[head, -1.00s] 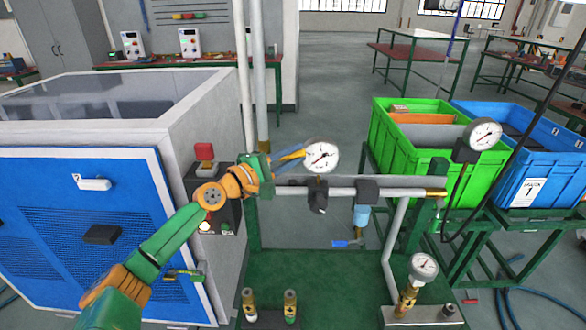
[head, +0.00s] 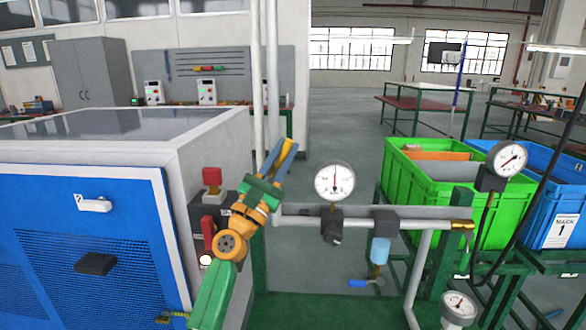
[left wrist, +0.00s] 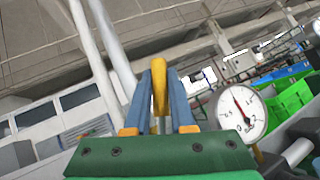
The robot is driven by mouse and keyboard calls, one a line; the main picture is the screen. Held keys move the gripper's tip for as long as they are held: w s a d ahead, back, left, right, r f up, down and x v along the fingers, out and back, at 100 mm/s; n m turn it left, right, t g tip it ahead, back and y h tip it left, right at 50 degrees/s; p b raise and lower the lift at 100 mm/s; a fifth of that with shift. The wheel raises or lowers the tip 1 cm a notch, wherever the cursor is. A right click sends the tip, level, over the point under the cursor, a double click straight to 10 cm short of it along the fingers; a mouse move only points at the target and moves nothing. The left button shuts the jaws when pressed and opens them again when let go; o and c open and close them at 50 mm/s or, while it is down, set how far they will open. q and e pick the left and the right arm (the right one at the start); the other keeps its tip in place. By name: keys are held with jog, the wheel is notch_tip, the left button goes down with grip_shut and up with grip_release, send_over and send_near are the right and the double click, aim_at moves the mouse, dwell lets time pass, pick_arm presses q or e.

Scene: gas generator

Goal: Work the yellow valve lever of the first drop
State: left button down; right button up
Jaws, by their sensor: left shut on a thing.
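The yellow valve lever (head: 288,148) stands steeply up by the vertical pipes, leaning a little right in the head view. My left gripper (head: 280,156) is shut on it, with the blue fingers on both sides. In the left wrist view the lever (left wrist: 159,82) shows upright between the fingertips (left wrist: 160,90). The valve body is hidden behind my gripper and wrist. A round white gauge (head: 334,182) sits right of the gripper, its needle pointing about straight up; it also shows in the left wrist view (left wrist: 240,113). My right gripper is not in view.
The blue-fronted cabinet (head: 95,235) stands close on the left, with a red switch (head: 211,177) on the panel beside it. A blue-handled valve (head: 364,283) hangs below. A green crate (head: 462,190) stands right.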

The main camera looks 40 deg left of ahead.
pick_arm(q)
jog(key=shift+s+a+r+n+y+b, duration=0.1)
jog(key=shift+s+a+n+y+b, duration=0.25)
jog(key=shift+n+y, duration=1.15)
jog(key=shift+s+a+r+n+y+b, duration=0.2)
jog(key=shift+a+n+y+b, duration=0.3)
jog(key=shift+n+y, duration=1)
jog(key=shift+s+a+r+n+y+b, duration=0.1)
jog(key=shift+s+a+n+y+b, duration=0.25)
jog(key=shift+n+y, duration=1.15)
jog(key=shift+n, duration=0.3)
jog(key=c, duration=0.8)
grip_release()
jog(key=shift+w+a, duration=0.1)
jog(key=shift+o, duration=0.2)
jog(key=b+v, duration=0.1)
jog(key=v, duration=0.6)
jog(key=shift+f, duration=0.1)
